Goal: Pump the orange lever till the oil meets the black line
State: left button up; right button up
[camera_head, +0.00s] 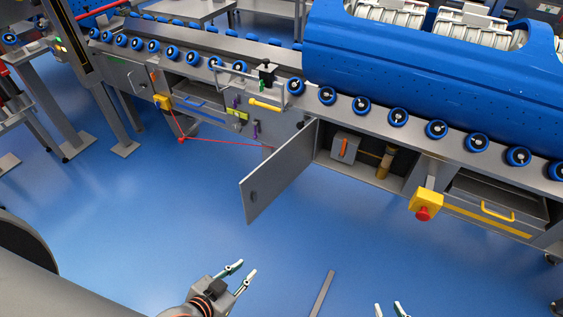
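The orange lever (345,147) stands on a grey box inside an open cabinet under the roller conveyor. An amber-brown upright cylinder (387,162), apparently the oil gauge, stands to its right in shadow. The black line and the oil level are too small to tell. The grey cabinet door (277,182) is swung open to the left of the lever. My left gripper (248,268) is open and empty over the floor, well in front of the door. My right gripper (390,307) is open at the bottom edge, mostly cut off, away from the cabinet.
A yellow box with a red button (424,205) juts out right of the cabinet, beside a drawer with a yellow handle (497,212). A large blue tub (430,60) rests on the conveyor. A red cord (225,143) hangs at left. The blue floor ahead is largely clear.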

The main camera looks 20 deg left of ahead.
aim_at(342, 154)
jog(key=k+l+z, duration=0.2)
jog(key=k, duration=0.45)
jog(key=j+z, duration=0.1)
jog(key=z, duration=0.3)
jog(key=j+z, duration=0.1)
jog(key=z, duration=0.3)
jog(key=j+z, duration=0.1)
jog(key=z, duration=0.3)
jog(key=j, duration=1.25)
jog(key=k+j, duration=0.15)
jog(key=j, duration=2.4)
